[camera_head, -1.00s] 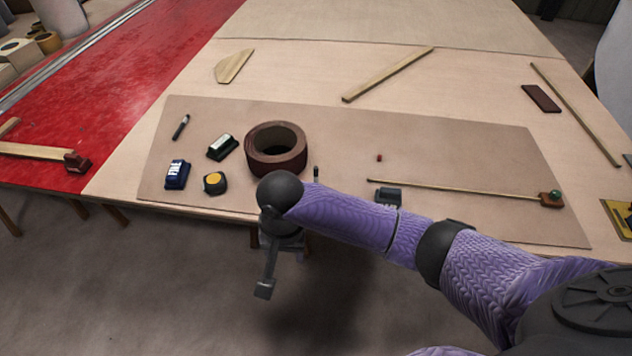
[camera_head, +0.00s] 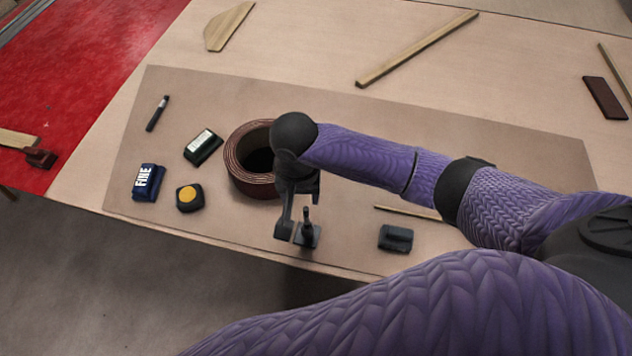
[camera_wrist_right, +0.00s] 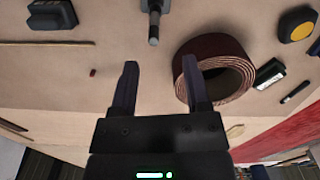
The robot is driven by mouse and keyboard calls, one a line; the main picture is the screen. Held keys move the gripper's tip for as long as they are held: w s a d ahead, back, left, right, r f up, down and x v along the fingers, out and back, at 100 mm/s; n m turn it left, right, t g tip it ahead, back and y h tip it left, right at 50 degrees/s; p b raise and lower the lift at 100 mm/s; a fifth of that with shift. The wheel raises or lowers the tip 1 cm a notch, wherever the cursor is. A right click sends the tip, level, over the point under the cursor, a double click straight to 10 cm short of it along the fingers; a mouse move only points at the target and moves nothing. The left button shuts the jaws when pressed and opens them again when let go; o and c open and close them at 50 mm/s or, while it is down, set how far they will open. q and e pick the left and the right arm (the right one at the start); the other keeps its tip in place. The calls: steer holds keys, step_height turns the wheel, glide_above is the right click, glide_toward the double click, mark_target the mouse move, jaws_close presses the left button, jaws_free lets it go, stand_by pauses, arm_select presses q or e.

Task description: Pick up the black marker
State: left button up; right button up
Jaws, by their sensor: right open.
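The black marker (camera_head: 157,113) lies on the brown mat (camera_head: 220,92) near its left end, apart from the other items. In the right wrist view the marker (camera_wrist_right: 295,92) is at the far right, beyond the brown roll. My right gripper (camera_head: 290,218) is open and empty near the mat's front edge, well to the right of the marker. In the right wrist view its two fingers (camera_wrist_right: 160,65) stand apart with nothing between them. My left gripper is not in view.
A brown roll (camera_head: 238,185), a black-and-white block (camera_head: 203,147), a blue FINE block (camera_head: 147,183) and a yellow-topped tape measure (camera_head: 189,197) lie between gripper and marker or near it. An upright peg tool (camera_head: 307,232) is beside the gripper. A dark block (camera_head: 396,238) lies right.

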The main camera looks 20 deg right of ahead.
mark_target(307, 214)
steer(key=f+b, duration=0.1)
steer(key=f, duration=0.2)
steer(key=f+b, duration=0.2)
steer(key=f, duration=0.1)
steer(key=d+f+b, duration=0.1)
steer(key=f, duration=0.2)
steer(key=shift+f, duration=0.35)
jaws_close()
